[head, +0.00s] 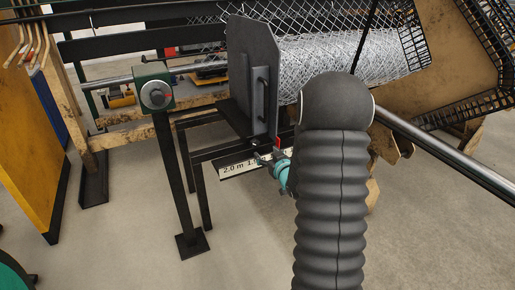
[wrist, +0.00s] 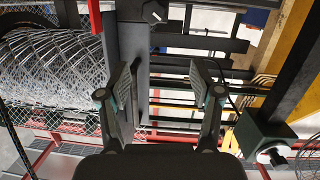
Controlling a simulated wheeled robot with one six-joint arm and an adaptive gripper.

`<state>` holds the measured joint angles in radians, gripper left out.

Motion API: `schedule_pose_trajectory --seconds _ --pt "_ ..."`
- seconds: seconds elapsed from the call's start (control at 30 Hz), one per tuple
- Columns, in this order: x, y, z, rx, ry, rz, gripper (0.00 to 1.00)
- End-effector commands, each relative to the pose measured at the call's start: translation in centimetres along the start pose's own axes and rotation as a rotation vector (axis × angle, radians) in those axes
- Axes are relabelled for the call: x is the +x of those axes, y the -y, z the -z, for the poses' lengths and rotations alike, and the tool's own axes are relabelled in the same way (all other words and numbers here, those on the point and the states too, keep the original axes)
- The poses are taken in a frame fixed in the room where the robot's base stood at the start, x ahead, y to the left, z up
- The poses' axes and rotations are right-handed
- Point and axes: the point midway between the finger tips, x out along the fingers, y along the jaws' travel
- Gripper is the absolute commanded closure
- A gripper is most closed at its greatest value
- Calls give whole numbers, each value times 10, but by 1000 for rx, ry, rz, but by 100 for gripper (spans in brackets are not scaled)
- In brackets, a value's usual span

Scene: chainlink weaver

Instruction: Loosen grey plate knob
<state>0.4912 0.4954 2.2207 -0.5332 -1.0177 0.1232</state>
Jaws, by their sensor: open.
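The dark grey plate (head: 255,75) stands upright at the end of the mesh roll in the head view, with a vertical handle on its face. In the wrist view the plate (wrist: 132,38) runs down from the top, behind and near the left finger. A dark knob with a white mark (wrist: 154,11) sits beside the plate at the top edge of the wrist view, partly cut off. My gripper (wrist: 163,76) is open and empty, its fingers apart, below this knob in the picture. In the head view my arm hides most of the gripper; some teal parts (head: 281,170) show below the plate.
A green box with a round knob (head: 156,95) stands on a black post left of the plate. A scale strip (head: 240,168) lies below the plate. The mesh roll (head: 340,65) and a steel bar (head: 440,150) are to the right.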

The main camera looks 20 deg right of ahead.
Motion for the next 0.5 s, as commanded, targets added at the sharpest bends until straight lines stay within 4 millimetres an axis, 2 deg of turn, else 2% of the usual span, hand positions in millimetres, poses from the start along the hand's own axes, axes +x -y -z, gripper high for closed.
schedule_pose_trajectory --seconds 0.1,0.5 --pt "-5 6 16 -16 34 -15 35" --pt "-32 25 54 -44 167 -62 35"
